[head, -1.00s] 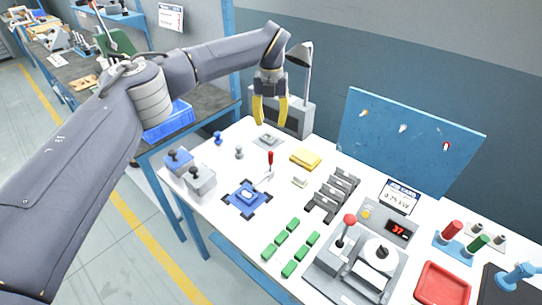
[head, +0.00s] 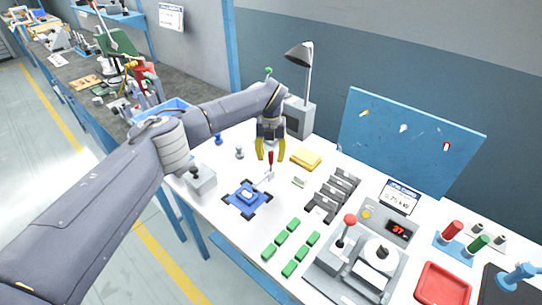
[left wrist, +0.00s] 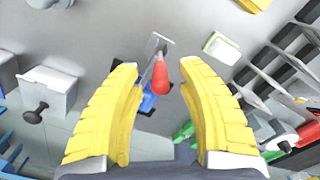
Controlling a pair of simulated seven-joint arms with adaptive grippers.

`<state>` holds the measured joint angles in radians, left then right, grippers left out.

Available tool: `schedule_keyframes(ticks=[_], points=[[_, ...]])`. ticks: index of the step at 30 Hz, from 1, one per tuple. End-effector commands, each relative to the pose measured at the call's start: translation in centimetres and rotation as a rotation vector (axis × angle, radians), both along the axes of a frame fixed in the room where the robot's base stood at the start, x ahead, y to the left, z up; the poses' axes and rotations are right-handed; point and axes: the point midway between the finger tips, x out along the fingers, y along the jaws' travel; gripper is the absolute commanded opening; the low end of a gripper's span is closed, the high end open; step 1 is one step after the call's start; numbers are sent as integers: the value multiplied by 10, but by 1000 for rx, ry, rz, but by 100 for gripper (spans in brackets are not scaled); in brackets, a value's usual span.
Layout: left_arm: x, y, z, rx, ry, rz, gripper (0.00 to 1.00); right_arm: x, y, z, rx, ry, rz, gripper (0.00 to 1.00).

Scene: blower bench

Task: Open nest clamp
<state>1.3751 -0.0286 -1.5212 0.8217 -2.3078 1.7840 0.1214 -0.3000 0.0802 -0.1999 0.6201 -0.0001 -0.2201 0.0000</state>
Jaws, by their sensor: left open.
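The nest clamp's red handle (head: 271,157) stands upright beside the blue nest (head: 247,197) on the white bench. My left gripper (head: 270,158) is open, with its yellow fingers pointing down around or just above the handle. In the left wrist view the red handle (left wrist: 161,77) shows between the open fingers (left wrist: 165,75), with a gap on both sides. The clamp's grey metal base (left wrist: 158,45) is below it. The blue nest is partly hidden behind the handle in that view. My right gripper is not in view.
A yellow block (head: 306,159) and a small pale block (head: 300,182) lie right of the clamp. A grey box with a black knob (head: 200,182) stands left. Several green blocks (head: 289,224) lie in front. A lamp (head: 302,60) stands behind.

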Motion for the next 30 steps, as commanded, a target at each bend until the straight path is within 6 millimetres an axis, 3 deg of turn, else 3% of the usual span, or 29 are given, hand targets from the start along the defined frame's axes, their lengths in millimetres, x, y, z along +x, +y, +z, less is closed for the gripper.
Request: schedule_keyframes(ticks=[14,24,30], points=[[0,0,-6,0,0,0,40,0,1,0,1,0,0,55],[0,0,-6,0,0,0,1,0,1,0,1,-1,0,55],[0,0,-6,0,0,0,0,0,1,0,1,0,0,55]])
